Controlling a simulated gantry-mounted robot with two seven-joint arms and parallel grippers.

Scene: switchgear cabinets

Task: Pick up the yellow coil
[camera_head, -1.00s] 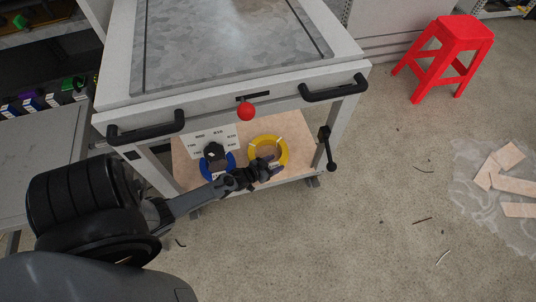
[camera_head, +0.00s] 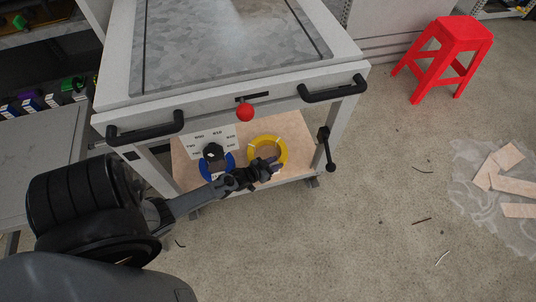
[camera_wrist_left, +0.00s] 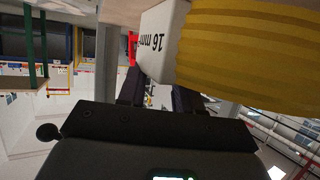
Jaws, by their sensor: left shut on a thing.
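The yellow coil (camera_head: 267,142) is a ring at the lower wooden shelf of the cart. In the left wrist view, its yellow windings (camera_wrist_left: 255,50) and a white tag marked "16 mm" (camera_wrist_left: 163,40) fill the upper right, close to the fingers. My left gripper (camera_head: 273,165) is at the coil's near side and shut on it. The fingers (camera_wrist_left: 160,95) also show in the left wrist view, partly hidden by the coil and tag. I cannot tell whether the coil touches the shelf. My right gripper is out of view.
A blue coil (camera_head: 207,172) lies left of the yellow one, partly behind my arm. The cart top (camera_head: 235,40) with black handles (camera_head: 332,92) overhangs the shelf. A red stool (camera_head: 453,55) stands far right; floor between is mostly clear.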

